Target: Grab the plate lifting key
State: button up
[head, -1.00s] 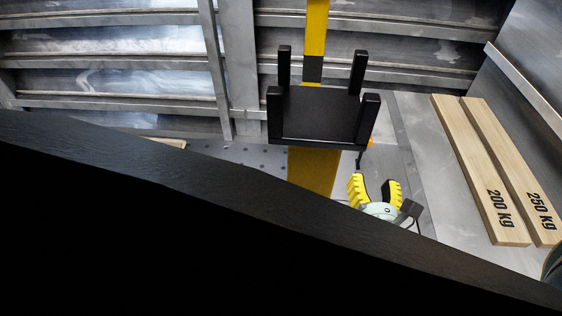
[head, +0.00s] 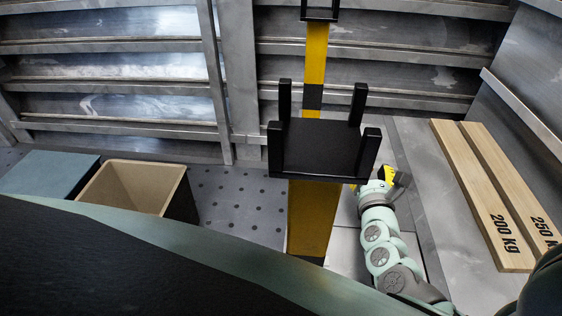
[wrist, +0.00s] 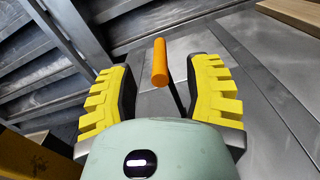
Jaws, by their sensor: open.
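The plate lifting key has an orange handle (wrist: 160,62) and a thin dark rod, and it shows in the wrist view between the two fingers. My gripper (wrist: 162,78) is open, with one yellow ribbed finger on each side of the handle. I see a gap on both sides, so the key is not clasped. In the head view my gripper (head: 388,178) is behind and to the right of the black post platform. A small orange bit shows just left of it there; the rest of the key is hidden.
A black four-pronged platform (head: 318,145) stands on a yellow post (head: 311,215) close left of my arm. Two wooden beams marked 200 kg (head: 485,200) and 250 kg (head: 510,185) lie at the right. An open box (head: 130,187) stands at the left on a dotted floor plate.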

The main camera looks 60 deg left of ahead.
jog(key=x, duration=0.3)
jog(key=shift+w+a+r+b, duration=0.1)
jog(key=shift+w+b, duration=0.1)
jog(key=shift+b, duration=0.1)
jog(key=shift+o, duration=0.3)
jog(key=shift+s, duration=0.1)
grip_shut()
